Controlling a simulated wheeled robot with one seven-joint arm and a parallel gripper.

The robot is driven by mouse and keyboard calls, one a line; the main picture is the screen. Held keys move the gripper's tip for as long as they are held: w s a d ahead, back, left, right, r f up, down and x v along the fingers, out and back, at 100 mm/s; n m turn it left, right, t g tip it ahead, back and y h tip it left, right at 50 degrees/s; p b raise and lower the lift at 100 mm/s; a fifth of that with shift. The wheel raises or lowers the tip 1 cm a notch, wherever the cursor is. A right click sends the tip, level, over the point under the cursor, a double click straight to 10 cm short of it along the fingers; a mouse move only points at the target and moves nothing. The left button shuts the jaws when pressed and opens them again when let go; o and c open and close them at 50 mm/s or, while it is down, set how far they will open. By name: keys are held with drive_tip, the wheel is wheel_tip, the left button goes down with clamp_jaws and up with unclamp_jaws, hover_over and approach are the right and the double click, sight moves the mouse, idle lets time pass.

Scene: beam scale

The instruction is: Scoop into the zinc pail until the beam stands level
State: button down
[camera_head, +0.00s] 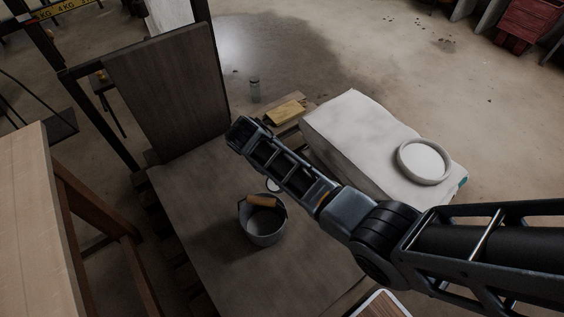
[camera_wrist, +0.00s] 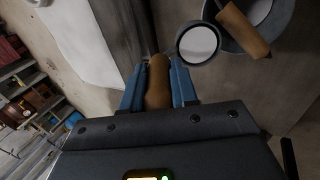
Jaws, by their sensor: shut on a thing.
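The zinc pail (camera_head: 265,222) stands upright on the grey wooden platform (camera_head: 205,215), its wooden bail grip lying across the rim. It also shows at the top right of the wrist view (camera_wrist: 277,32). My gripper (camera_wrist: 158,75) is shut on the scoop's wooden handle (camera_wrist: 158,88). The round scoop bowl (camera_wrist: 198,43) looks pale inside, perhaps filled, and appears beside the pail's rim. In the head view a sliver of the bowl (camera_head: 272,186) shows under my arm, behind the pail; the fingers are hidden there. The yellow marked beam (camera_head: 55,10) is only partly in view; its level cannot be told.
A white sack (camera_head: 345,125) lies right of the platform, with a round ringed opening (camera_head: 425,162) showing pale contents. A dark upright board (camera_head: 165,85) stands at the platform's back. A wooden table (camera_head: 35,220) stands left.

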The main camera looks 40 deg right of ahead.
drive_tip(key=shift+a+f+h+b, duration=0.2)
drive_tip(key=shift+f+b, duration=0.25)
drive_tip(key=shift+f, duration=0.05)
drive_tip(key=shift+a+f+h+b, duration=0.15)
drive_tip(key=shift+f+h+b, duration=0.05)
drive_tip(key=shift+f+b, duration=0.25)
drive_tip(key=shift+r+p, duration=0.35)
drive_tip(key=shift+p, duration=0.05)
drive_tip(key=shift+f, duration=0.35)
drive_tip(key=shift+a+r+h+b, duration=0.2)
drive_tip(key=shift+a+h+b, duration=1.05)
drive_tip(key=shift+a+h, duration=0.3)
drive_tip(key=shift+r, duration=0.15)
